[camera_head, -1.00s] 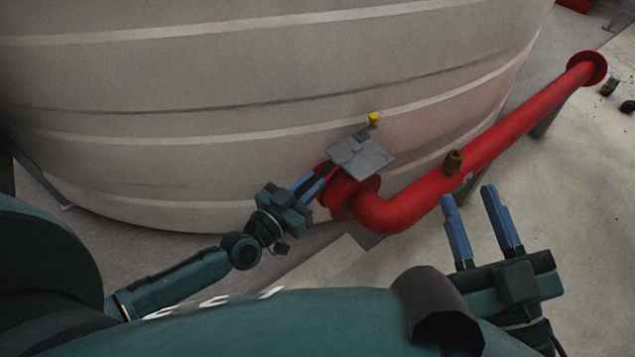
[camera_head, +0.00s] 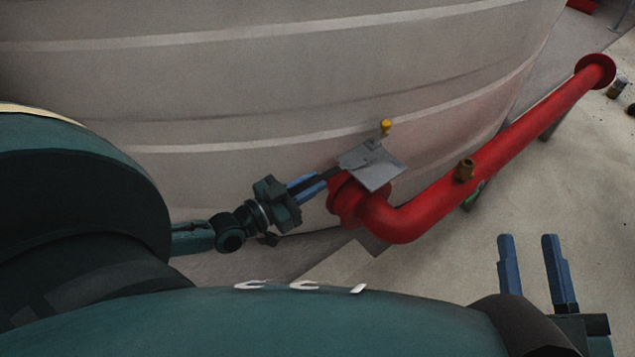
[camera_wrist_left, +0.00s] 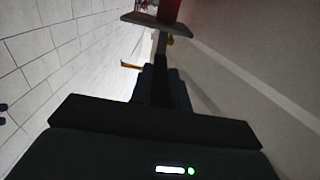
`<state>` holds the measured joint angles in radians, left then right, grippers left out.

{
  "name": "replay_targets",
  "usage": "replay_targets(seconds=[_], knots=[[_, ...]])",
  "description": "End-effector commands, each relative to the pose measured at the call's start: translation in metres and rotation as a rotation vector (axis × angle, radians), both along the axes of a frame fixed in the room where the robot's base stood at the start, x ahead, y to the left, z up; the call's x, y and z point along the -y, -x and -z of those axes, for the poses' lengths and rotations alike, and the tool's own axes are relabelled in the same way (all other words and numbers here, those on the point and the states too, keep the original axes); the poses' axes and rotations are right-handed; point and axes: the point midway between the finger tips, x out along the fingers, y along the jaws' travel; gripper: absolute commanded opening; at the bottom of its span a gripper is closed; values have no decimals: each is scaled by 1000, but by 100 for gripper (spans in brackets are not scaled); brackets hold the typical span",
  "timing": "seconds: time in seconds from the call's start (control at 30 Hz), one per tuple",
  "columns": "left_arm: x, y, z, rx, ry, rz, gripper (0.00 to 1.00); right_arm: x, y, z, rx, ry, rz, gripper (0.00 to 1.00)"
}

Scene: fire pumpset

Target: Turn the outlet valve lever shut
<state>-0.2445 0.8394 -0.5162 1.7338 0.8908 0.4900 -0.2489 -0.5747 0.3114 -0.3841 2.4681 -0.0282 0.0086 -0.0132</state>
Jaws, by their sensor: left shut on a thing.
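The outlet valve's dark lever (camera_head: 328,174) sticks out to the left from under a grey plate (camera_head: 374,166), by the red flange at the tank wall. My left gripper (camera_head: 312,183) is shut on the lever, left of the flange. In the left wrist view the dark lever (camera_wrist_left: 160,80) runs away from between the fingers toward the grey plate (camera_wrist_left: 155,24). The fingers partly hide the lever, and the plate covers the valve body. My right gripper (camera_head: 528,238) is open and empty at the lower right, in front of the pipe.
The large pale tank (camera_head: 260,80) curves close behind the lever. A yellow knob (camera_head: 386,127) stands above the plate.

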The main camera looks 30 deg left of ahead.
Motion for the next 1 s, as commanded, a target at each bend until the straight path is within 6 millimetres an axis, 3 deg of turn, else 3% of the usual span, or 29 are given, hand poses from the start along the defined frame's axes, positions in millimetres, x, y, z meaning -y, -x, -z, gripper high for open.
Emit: replay_targets(seconds=[0.17, 0.2, 0.43, 0.83, 1.0], knots=[[-3, 0, 2, -6, -8, -1, 0, 0, 0, 1, -4, 0, 0, 36], [-3, 0, 2, -6, -9, -1, 21, 0, 0, 1, -4, 0, 0, 36], [-2, 0, 1, -3, -6, -1, 39, 0, 0, 1, -3, 1, 0, 36], [-1, 1, 0, -3, -4, -1, 39, 0, -2, -4, 11, 0, 0, 36], [-9, 20, -1, -7, -6, -1, 39, 0, -2, -12, 7, 5, 2, 36]])
